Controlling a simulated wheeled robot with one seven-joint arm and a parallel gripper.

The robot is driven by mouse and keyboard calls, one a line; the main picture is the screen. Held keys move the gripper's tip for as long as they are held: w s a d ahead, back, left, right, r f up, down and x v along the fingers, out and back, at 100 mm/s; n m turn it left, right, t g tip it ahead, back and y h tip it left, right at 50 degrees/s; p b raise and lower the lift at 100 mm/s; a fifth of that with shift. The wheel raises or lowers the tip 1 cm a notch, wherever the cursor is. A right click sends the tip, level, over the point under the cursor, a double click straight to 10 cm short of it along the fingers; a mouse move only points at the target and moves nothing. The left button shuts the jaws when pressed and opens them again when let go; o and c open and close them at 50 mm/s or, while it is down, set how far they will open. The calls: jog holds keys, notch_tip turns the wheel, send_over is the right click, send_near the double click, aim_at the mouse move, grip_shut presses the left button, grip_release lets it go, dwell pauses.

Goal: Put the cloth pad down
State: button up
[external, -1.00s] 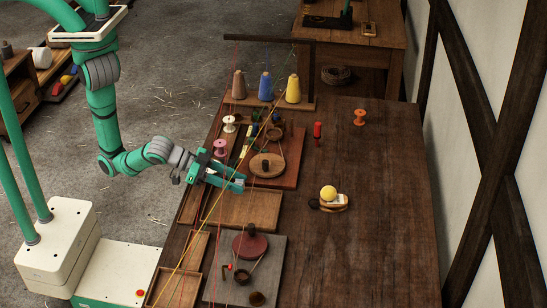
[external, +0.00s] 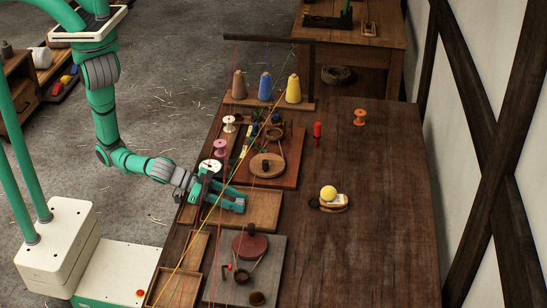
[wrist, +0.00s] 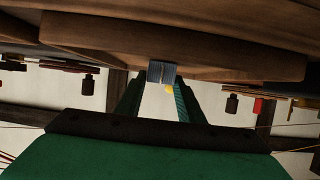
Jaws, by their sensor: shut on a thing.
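My gripper (external: 238,205) is low over the shallow wooden tray (external: 272,222) at the left side of the bench in the external view. In the wrist view, its two green fingers close on a small grey-blue ribbed thing (wrist: 162,72), which looks like the cloth pad. It sits at the fingertips, right by a brown wooden surface that fills the top of that view. I cannot tell whether it touches that surface. In the external view the pad is hidden by my fingers.
A round wooden disc (external: 267,165) on a red-brown board stands behind the tray, and a dark red disc (external: 250,246) on a grey board in front. Taut coloured strings cross over the gripper. A yellow ball (external: 328,192) is to the right. The bench's right side is mostly clear.

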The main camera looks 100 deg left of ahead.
jog(key=shift+f, duration=0.2)
jog(key=o, duration=1)
jog(key=shift+r, duration=0.1)
jog(key=shift+s+r, duration=0.1)
jog(key=shift+r, duration=0.05)
jog(key=v, duration=0.7)
jog(key=shift+s, duration=0.15)
